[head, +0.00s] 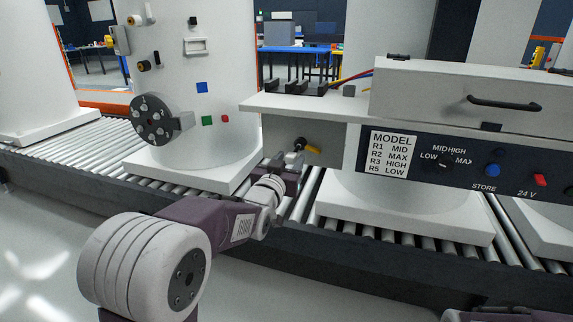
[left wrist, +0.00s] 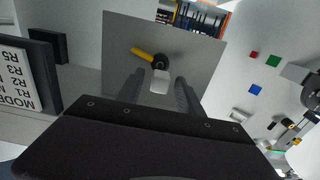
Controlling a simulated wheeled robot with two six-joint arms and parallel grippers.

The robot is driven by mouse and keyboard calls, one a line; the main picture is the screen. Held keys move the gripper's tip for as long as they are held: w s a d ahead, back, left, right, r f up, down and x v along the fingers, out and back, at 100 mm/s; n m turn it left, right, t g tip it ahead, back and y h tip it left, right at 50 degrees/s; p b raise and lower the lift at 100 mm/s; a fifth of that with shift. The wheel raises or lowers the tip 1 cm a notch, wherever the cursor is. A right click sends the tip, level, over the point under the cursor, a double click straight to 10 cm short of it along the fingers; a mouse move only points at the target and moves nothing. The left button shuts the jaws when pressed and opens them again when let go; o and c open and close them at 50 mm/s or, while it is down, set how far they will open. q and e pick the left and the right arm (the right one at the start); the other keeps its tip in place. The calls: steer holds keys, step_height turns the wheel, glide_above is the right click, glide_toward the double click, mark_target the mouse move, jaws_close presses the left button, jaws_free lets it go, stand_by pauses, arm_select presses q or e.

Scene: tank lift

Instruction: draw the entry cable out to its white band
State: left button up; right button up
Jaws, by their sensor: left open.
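A grey entry plate (head: 283,132) faces me under the white shelf, and it also shows in the left wrist view (left wrist: 196,52). On it is a round black fitting (left wrist: 160,62) with a yellow lever (left wrist: 141,54) pointing left there; the lever also shows in the head view (head: 313,149). A short pale end (left wrist: 159,82) sticks out of the fitting toward me; it looks like the entry cable's end. No white band can be made out. My left gripper (left wrist: 159,88) is open, its dark fingers either side of the pale end with gaps visible. My right gripper is out of view.
A control box with a MODEL label (head: 393,153) and knobs stands right of the plate. The white shelf (head: 300,104) overhangs it. A white tank (head: 215,60) with a dark flange (head: 152,119) stands left on the roller conveyor (head: 55,150).

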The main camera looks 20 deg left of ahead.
arm_select(q)
steer(key=s+p, duration=0.1)
steer(key=s, duration=0.7)
steer(key=shift+a, duration=0.15)
